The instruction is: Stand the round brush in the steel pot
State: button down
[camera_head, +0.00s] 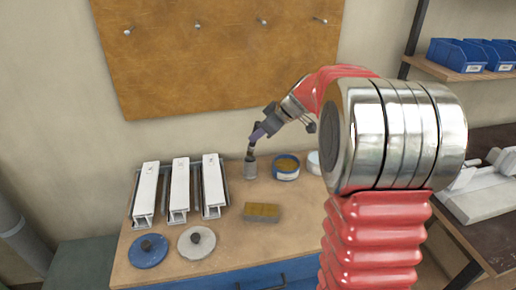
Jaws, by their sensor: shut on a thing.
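The steel pot (250,169) is a small grey cylinder standing at the back of the wooden bench. My gripper (259,134) is just above it, reaching in from the upper right, and is shut on the round brush (251,148). The brush is small and dark and points down at the pot's mouth, slightly tilted. Its lower end meets the pot's rim in this view; I cannot tell whether it is inside or just above. The gripper hides part of the brush.
A blue tin (286,174) and a white container (313,158) stand right of the pot. Three white profiles (180,190) lie at left. In front are a yellow-brown block (262,212), a blue disc (148,252) and a grey disc (196,243). Bare bench lies between them.

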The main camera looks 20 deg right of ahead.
aim_at(253, 149)
jog(key=shift+f, duration=0.45)
jog(key=shift+f, duration=1.95)
jog(key=c, duration=1.6)
grip_release()
